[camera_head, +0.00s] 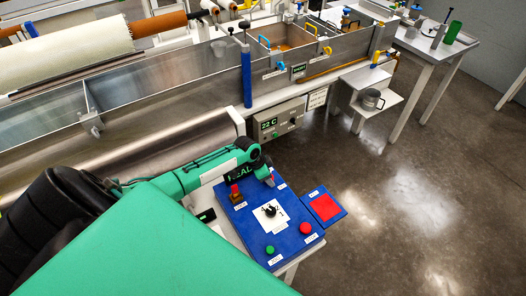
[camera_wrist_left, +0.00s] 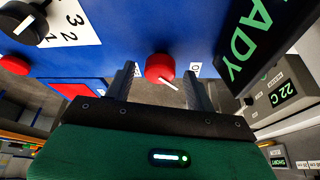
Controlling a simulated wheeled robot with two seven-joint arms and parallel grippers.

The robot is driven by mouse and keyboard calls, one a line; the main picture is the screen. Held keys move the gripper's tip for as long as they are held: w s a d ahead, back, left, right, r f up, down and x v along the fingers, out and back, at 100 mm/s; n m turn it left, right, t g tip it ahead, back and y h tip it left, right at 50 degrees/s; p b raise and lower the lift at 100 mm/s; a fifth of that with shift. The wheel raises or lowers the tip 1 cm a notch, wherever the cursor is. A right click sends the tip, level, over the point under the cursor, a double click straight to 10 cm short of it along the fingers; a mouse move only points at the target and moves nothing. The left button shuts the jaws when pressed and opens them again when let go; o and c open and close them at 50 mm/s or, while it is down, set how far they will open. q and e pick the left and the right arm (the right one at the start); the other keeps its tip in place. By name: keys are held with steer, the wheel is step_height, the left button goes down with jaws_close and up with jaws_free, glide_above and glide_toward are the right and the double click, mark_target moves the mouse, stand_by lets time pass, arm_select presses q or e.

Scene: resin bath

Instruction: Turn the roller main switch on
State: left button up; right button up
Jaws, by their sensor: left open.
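A round red rotary knob with a white pointer line (camera_wrist_left: 160,67) sits near the edge of the blue control panel (camera_wrist_left: 110,45); it looks like the main switch. A white label marked 0 (camera_wrist_left: 195,69) is to its right. My left gripper (camera_wrist_left: 160,92) is open, with one finger on each side of the knob in the wrist view; I cannot tell whether they touch it. The pointer line is slanted. My right gripper is not in view.
The panel also has a black numbered knob (camera_head: 270,211), a green button (camera_head: 269,250), a red button (camera_head: 305,228) and a brown-based red control (camera_head: 236,193). A red square pad (camera_head: 325,207) lies beside it. A long metal bath (camera_head: 150,90) stands behind. Floor at right is clear.

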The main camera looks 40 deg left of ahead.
arm_select(q)
steer(key=b+v, duration=0.3)
steer(key=v, duration=1)
steer(key=shift+r, duration=0.25)
steer(key=shift+s+a, duration=0.1)
